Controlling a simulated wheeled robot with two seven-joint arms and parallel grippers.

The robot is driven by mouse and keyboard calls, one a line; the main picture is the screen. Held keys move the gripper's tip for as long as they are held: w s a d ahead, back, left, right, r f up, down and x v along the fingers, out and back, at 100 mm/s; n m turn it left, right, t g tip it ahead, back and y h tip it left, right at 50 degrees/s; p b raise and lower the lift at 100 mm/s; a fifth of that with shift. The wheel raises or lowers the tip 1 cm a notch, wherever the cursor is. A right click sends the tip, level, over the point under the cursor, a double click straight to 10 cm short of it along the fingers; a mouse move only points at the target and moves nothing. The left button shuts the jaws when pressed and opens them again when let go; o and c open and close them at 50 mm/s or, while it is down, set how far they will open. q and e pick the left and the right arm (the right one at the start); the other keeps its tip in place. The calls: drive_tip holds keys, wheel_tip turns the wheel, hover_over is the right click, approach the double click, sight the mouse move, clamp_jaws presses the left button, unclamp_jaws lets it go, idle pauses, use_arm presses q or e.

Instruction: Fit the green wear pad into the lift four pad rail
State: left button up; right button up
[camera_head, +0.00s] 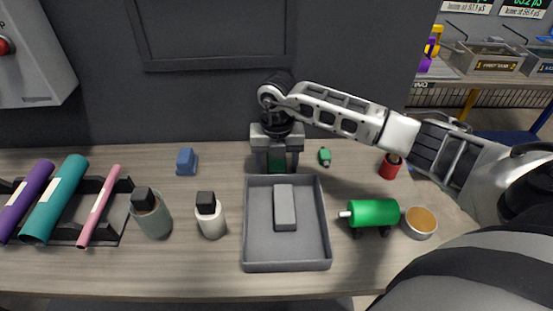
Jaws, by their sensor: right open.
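My right gripper (277,167) points down over the back of the bench, behind the grey tray, with its fingers apart. A dark green piece (277,159) shows between the fingers; it may be the wear pad, but its shape is mostly hidden. A small bright green piece (325,156) with a dark end lies just right of the gripper. A grey block (285,207) lies in the tray. I cannot tell which thing is the lift four pad rail. My left gripper is out of view.
The grey tray (250,258) stands in front of my right gripper. Two capped bottles (153,215), a blue block (186,162) and rolls in a rack (55,200) are left. A green roller (374,213), an amber-filled tin (418,222) and a red can (389,168) are right.

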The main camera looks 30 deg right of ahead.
sight(277, 164)
drive_tip(key=c, duration=1.1)
drive_tip(key=shift+r, duration=0.2)
drive_tip(key=shift+r, duration=0.3)
wheel_tip(277, 164, up, 2)
drive_tip(key=shift+w+r+b, duration=0.1)
drive_tip(key=shift+b, duration=0.3)
drive_tip(key=s+a+r+b, duration=0.1)
drive_tip(key=s+a+r, duration=0.1)
drive_tip(key=s+r, duration=0.8)
drive_tip(key=s, duration=0.4)
